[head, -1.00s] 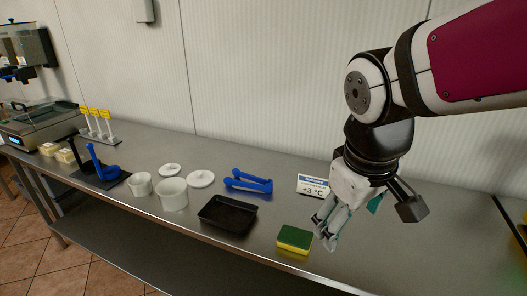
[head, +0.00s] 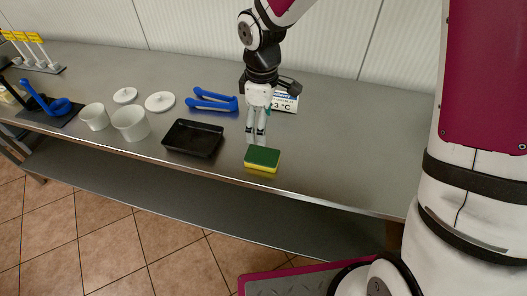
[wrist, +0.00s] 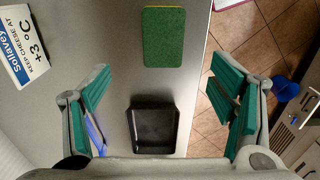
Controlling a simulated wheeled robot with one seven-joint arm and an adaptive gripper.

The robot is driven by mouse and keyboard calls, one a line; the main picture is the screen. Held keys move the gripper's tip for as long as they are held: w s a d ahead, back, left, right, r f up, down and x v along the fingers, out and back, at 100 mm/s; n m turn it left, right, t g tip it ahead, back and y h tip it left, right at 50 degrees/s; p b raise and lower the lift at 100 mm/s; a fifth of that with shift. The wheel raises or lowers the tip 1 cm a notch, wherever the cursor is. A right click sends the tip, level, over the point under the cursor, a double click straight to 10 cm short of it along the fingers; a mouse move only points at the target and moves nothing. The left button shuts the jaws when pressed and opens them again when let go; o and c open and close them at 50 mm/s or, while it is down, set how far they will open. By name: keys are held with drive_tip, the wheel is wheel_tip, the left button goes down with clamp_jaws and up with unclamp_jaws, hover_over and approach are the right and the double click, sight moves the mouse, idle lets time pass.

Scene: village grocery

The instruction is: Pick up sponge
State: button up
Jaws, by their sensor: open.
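The sponge (head: 262,158), green on top and yellow below, lies flat near the front edge of the steel table. In the wrist view the sponge (wrist: 164,37) shows its green face at the top middle, ahead of and between the spread fingers. My gripper (head: 256,140) points down just behind the sponge in the head view, apart from it as far as I can tell. In the wrist view my gripper (wrist: 165,85) is open and empty, with its green-padded fingers wide apart.
A black tray (head: 193,138) stands left of the sponge. White pots (head: 130,124) and lids (head: 160,102) are further left. The table (head: 340,150) is clear to the right.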

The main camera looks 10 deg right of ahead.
hover_over(262, 155)
drive_tip(key=f, duration=0.6)
drive_tip(key=shift+w+d+f, duration=0.1)
drive_tip(key=shift+w+f, duration=0.1)
drive_tip(key=shift+f, duration=0.1)
drive_tip(key=f, duration=0.4)
drive_tip(key=shift+s+f+p, duration=0.3)
drive_tip(key=shift+s+p, duration=0.05)
drive_tip(key=shift+w+f, duration=0.1)
drive_tip(key=shift+f, duration=0.3)
drive_tip(key=c, duration=0.8)
